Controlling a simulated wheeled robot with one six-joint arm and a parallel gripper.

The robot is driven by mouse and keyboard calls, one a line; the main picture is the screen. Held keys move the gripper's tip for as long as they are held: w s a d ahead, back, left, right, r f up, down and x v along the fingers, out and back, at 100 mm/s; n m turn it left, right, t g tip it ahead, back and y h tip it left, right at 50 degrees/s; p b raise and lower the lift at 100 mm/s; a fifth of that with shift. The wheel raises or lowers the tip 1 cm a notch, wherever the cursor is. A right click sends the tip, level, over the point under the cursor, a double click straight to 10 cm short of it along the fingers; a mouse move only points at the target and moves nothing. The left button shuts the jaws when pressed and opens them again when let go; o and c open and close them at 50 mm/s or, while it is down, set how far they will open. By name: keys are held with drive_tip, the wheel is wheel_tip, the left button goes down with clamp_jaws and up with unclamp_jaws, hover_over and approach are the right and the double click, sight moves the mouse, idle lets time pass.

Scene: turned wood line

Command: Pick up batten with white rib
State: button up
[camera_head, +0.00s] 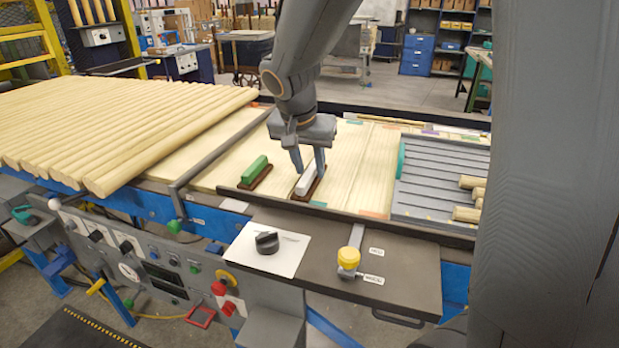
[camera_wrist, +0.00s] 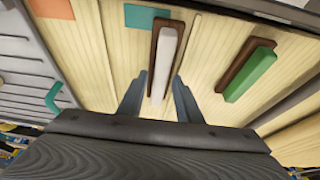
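The batten with the white rib (camera_head: 305,186) lies on the pale wooden boards in the head view, a dark brown base with a white bar along its top. It also shows in the wrist view (camera_wrist: 165,55), running up the picture. My gripper (camera_head: 309,170) is above its far end, pointing down. In the wrist view my gripper (camera_wrist: 160,85) is open, with one finger on each side of the white rib's near end. A gap shows on both sides, and I cannot tell the exact height.
A batten with a green rib (camera_head: 255,172) lies to the left, and it shows at right in the wrist view (camera_wrist: 250,75). A grey ribbed tray (camera_head: 432,208) with short dowels is at right. Long dowels (camera_head: 120,125) are at left. A dark rail (camera_head: 365,218) runs along the front.

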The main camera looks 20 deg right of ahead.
sight(308, 171)
clamp_jaws()
wheel_tip(308, 171, up, 10)
drive_tip(key=b, duration=0.1)
drive_tip(key=shift+a+b, duration=0.15)
drive_tip(key=shift+b, duration=0.2)
